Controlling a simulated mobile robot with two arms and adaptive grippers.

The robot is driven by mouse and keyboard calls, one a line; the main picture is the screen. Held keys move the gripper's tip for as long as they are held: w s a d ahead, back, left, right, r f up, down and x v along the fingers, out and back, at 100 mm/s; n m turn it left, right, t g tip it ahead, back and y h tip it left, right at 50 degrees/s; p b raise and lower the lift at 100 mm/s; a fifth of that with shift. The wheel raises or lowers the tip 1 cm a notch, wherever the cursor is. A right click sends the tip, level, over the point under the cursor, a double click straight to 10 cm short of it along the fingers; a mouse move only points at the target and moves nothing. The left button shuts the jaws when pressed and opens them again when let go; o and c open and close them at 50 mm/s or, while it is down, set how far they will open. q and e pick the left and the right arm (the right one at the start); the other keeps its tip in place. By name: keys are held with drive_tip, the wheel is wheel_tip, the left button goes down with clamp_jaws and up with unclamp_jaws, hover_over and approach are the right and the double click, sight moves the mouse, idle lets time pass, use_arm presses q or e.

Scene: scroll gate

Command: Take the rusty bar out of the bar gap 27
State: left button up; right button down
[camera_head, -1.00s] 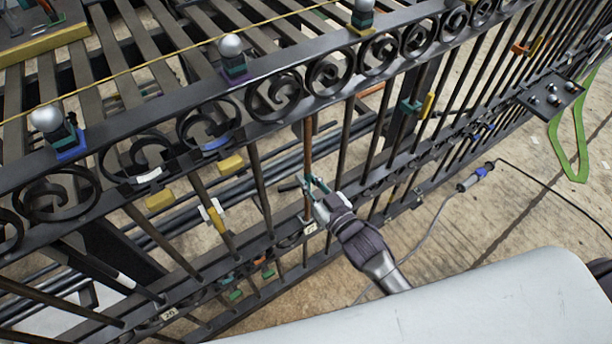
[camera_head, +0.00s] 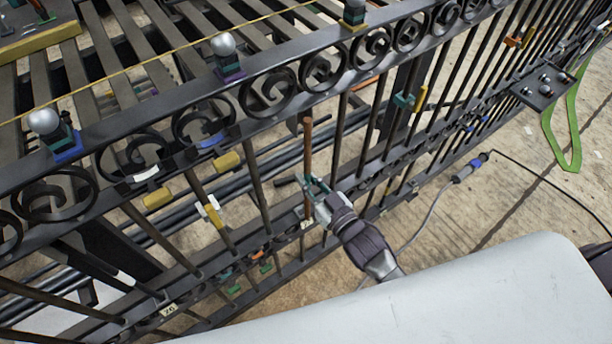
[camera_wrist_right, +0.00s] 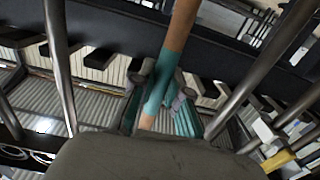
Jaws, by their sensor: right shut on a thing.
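The rusty bar (camera_head: 308,150) is a brown upright bar in the gate (camera_head: 285,52), near the middle of the head view. Its top end shows just below the scroll band, apart from it. Its lower end runs down to the lower rail beside a small pale tag (camera_head: 307,225), too small to read surely. My right gripper (camera_head: 312,187) is shut around the bar's lower half. In the right wrist view the rusty bar (camera_wrist_right: 180,35) passes between the teal fingertips (camera_wrist_right: 163,95). My left gripper is out of view.
Dark neighbouring bars (camera_head: 260,185) stand close on both sides. Yellow blocks (camera_head: 228,161) and a white clip (camera_head: 210,213) sit on bars to the left. A grey cable with a blue connector (camera_head: 468,167) lies on the floor at right. A pale grey surface (camera_head: 430,300) fills the lower right.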

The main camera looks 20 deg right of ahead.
drive_tip(key=shift+s+r, duration=0.15)
drive_tip(key=shift+s, duration=0.05)
idle(0.4)
drive_tip(key=shift+p+v, duration=1.05)
drive_tip(key=shift+v, duration=1.75)
drive_tip(key=p+v, duration=0.1)
drive_tip(key=v, duration=0.5)
drive_tip(key=shift+s+p, duration=0.15)
drive_tip(key=shift+p, duration=0.2)
drive_tip(key=shift+d, duration=0.1)
